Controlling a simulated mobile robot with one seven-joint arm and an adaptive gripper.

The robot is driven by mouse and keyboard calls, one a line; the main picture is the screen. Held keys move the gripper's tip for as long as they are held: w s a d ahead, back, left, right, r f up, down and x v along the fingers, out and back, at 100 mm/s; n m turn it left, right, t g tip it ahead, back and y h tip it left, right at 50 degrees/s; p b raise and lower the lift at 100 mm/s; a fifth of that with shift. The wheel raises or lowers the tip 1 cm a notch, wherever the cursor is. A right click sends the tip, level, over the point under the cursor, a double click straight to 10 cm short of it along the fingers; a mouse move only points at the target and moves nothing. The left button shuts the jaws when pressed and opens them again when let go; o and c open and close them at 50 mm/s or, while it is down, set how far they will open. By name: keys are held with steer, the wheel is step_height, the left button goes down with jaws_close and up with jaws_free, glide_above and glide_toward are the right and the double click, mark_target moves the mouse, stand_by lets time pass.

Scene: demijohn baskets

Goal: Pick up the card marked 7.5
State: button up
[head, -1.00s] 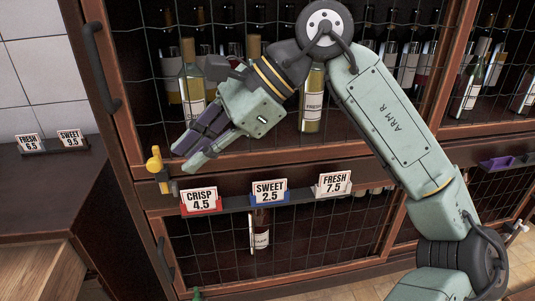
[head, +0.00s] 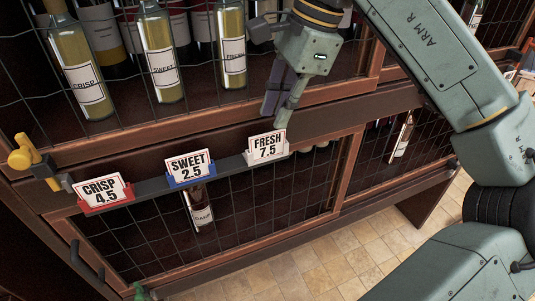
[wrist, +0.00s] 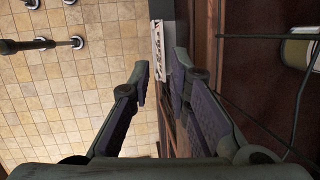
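The white card marked FRESH 7.5 (head: 267,146) stands in a white holder at the right end of a dark rail on the cabinet front. My gripper (head: 276,116) is just above that card, fingers pointing down, apart from it. In the wrist view my gripper (wrist: 161,72) is open and empty. Its two fingers lie to either side of the line to a white card and holder (wrist: 158,52), seen nearly from above beyond the fingertips. The print on it is too small to read there.
Cards SWEET 2.5 (head: 188,168) in a blue holder and CRISP 4.5 (head: 102,190) in a red holder stand farther left on the rail (head: 140,188). A yellow tap-like fitting (head: 27,157) is at the left end. Bottles (head: 158,55) stand behind wire mesh. The tiled floor lies below.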

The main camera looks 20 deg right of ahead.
mark_target(269, 133)
steer(key=b+x, duration=0.4)
steer(key=x, duration=0.1)
steer(key=shift+w+a+f, duration=0.1)
steer(key=shift+c, duration=0.4)
jaws_close()
